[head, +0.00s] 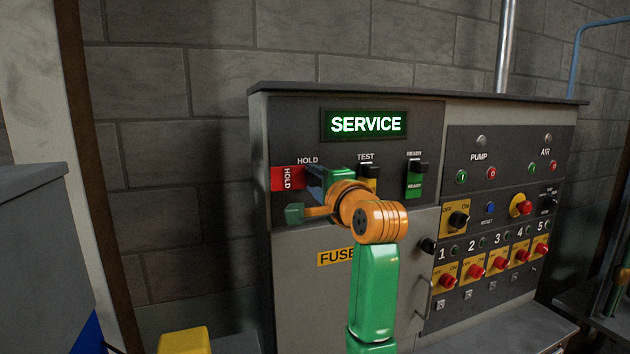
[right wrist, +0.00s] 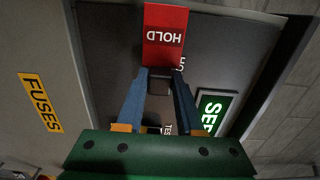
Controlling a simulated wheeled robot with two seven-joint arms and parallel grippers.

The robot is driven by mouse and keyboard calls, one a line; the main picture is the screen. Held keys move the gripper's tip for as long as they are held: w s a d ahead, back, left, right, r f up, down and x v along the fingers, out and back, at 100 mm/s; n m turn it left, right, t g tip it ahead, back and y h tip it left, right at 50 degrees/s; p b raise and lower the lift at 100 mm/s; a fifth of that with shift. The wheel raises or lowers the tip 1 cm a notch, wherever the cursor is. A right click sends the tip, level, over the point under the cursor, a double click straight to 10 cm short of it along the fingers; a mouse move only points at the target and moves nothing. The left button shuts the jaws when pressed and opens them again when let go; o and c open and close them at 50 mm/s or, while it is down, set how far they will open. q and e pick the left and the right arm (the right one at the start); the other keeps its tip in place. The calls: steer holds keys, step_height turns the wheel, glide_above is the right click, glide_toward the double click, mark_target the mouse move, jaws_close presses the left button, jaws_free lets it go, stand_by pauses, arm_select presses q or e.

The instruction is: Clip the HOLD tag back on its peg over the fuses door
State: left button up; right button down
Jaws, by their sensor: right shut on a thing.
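The red HOLD tag (head: 288,179) is at the upper left of the panel, below the printed word HOLD. In the right wrist view the tag (right wrist: 165,40) is straight ahead, its edge between the fingertips. My right gripper (head: 309,183) is shut on the tag; its blue fingers (right wrist: 161,73) show in the wrist view. The peg for the tag cannot be made out; I cannot tell whether the tag touches the panel. The grey fuses door (head: 310,300) is below, its yellow FUSES label (right wrist: 40,102) partly hidden by my arm in the head view. My left gripper is not in view.
A lit green SERVICE sign (head: 364,124) is above. The TEST switch (head: 369,171) and READY switch (head: 415,180) stick out right of my gripper. Knobs and red buttons (head: 475,271) fill the right side. A grey cabinet (head: 35,240) stands at the left.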

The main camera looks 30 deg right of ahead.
mark_target(315, 181)
steer(key=shift+w+d, duration=0.1)
steer(key=shift+w, duration=0.35)
steer(key=shift+c, duration=2.3)
jaws_free()
steer(key=b+v, duration=0.4)
steer(key=v, duration=0.2)
steer(key=shift+s+f, duration=0.1)
steer(key=shift+s, duration=0.35)
